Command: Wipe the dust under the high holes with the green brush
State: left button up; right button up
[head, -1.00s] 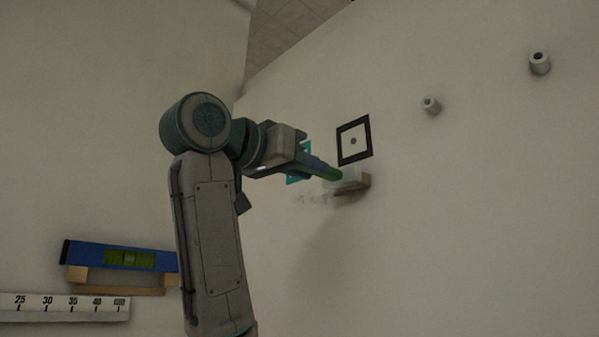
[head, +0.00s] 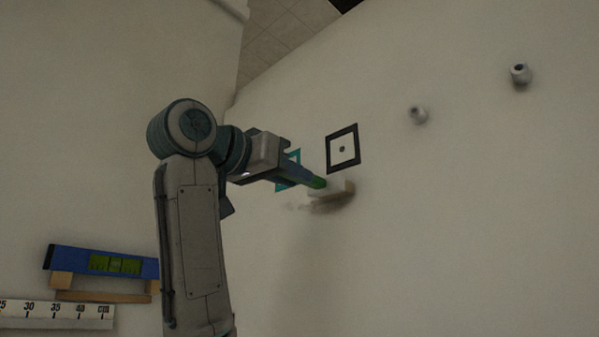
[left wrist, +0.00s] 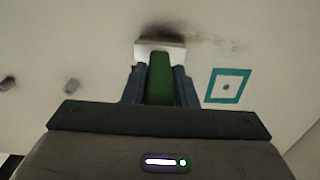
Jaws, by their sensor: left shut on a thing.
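The green brush (head: 318,183) is held by my left gripper (head: 288,175). In the left wrist view its green handle (left wrist: 160,78) lies between the two fingers of the left gripper (left wrist: 157,85), with the pale brush head (left wrist: 172,50) beyond. The head is at the wall, below the black-framed hole (head: 343,149). The teal-framed hole (head: 292,160) is partly hidden by the gripper; it shows whole in the left wrist view (left wrist: 226,86). A dark dust smear (head: 325,207) lies under and left of the brush head, and beside it in the left wrist view (left wrist: 205,40). My right gripper is out of view.
Two round knobs (head: 418,114) (head: 520,75) stick out of the wall at the right. A blue spirit level (head: 105,262) rests on a wooden support at the lower left, above a white ruler (head: 60,315). The wall below the brush is clear.

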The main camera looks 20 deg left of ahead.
pick_arm(q)
jog(key=w+a+p, duration=0.1)
jog(key=w+a, duration=0.2)
jog(key=a, duration=0.5)
jog(key=w+a+p, duration=0.1)
jog(key=w+a, duration=0.2)
jog(key=a, duration=0.5)
jog(key=shift+w, duration=0.35)
dwell(1.1)
jog(key=shift+s, duration=0.1)
